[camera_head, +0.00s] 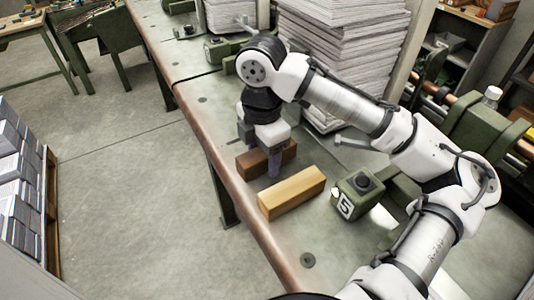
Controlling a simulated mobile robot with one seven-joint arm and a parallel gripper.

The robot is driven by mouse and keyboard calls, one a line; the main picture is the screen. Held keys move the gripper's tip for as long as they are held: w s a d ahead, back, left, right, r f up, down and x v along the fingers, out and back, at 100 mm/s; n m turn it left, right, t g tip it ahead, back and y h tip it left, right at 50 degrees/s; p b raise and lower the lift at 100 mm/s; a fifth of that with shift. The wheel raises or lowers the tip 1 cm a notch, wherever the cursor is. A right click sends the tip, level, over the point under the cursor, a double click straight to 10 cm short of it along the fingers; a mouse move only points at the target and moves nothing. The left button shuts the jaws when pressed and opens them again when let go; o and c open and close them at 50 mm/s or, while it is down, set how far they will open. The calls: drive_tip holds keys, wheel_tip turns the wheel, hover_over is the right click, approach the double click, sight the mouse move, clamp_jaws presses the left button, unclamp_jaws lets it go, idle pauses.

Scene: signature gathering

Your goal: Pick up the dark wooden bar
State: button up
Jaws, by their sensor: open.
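The dark wooden bar (254,163) lies on the green-grey workbench (220,110), close to its brown front edge. My gripper (271,160) points down at the bar, with one finger showing on its near side. The wrist above hides part of the bar and the far finger. The gripper is open, and I cannot tell whether its fingers touch the bar.
A lighter wooden bar (292,192) lies just in front of the dark one. A green block-like device (358,193) with a black knob and a white number stands to its right. Tall paper stacks (345,45) rise behind my arm.

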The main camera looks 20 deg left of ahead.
drive_tip(key=c, duration=1.1)
